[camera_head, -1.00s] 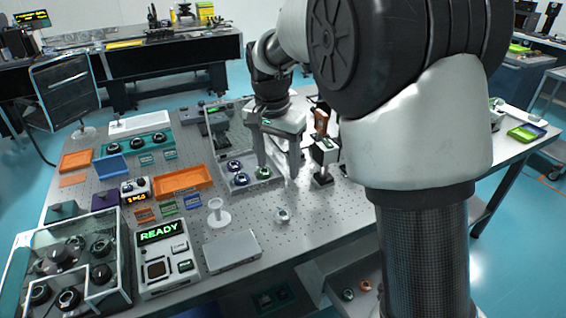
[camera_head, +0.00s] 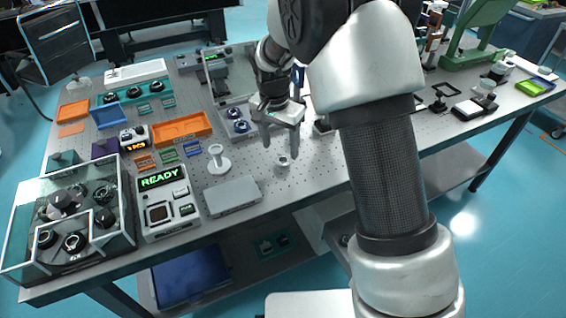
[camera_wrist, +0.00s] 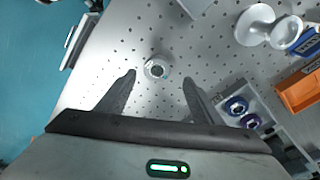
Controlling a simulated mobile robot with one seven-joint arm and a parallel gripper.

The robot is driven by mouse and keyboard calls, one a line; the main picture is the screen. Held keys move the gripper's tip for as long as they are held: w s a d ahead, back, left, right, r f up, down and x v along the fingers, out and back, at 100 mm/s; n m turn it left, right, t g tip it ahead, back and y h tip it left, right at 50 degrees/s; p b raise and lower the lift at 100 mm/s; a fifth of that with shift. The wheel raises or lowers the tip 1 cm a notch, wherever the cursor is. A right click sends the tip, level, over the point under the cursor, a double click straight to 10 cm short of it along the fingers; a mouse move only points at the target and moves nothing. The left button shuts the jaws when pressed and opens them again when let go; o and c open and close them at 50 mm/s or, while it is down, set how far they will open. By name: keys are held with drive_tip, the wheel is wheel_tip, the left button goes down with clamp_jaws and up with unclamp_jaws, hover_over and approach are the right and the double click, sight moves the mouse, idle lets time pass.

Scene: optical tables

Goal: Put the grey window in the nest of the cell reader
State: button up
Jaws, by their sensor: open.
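A small light-grey round piece with a dark centre, seemingly the grey window (camera_head: 283,163), lies on the perforated table top. It also shows in the wrist view (camera_wrist: 157,67), just beyond and between my fingertips. My gripper (camera_head: 281,146) is open and empty, pointing down above the piece; its two fingers (camera_wrist: 159,78) are spread wide in the wrist view. The cell reader (camera_head: 180,222), a pale box with a lit READY display, stands to the left. Its dark square recess (camera_head: 158,214), which looks like the nest, appears empty.
A flat grey box (camera_head: 233,195) and a white spool-shaped stand (camera_head: 218,163) lie between my gripper and the reader. A glass-walled carousel (camera_head: 70,225) stands left of the reader. A tray with purple-ringed parts (camera_wrist: 240,105) is near my gripper. An orange tray (camera_head: 181,129) lies farther back.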

sight(283, 160)
drive_tip(key=f, duration=0.4)
drive_tip(key=shift+d+f, duration=0.25)
drive_tip(key=shift+d, duration=0.1)
drive_tip(key=shift+c, duration=0.4)
drive_tip(key=c, duration=1.2)
drive_tip(key=shift+o, duration=0.2)
drive_tip(key=shift+r, duration=0.15)
wheel_tip(283, 160, up, 10)
drive_tip(key=shift+p, duration=0.4)
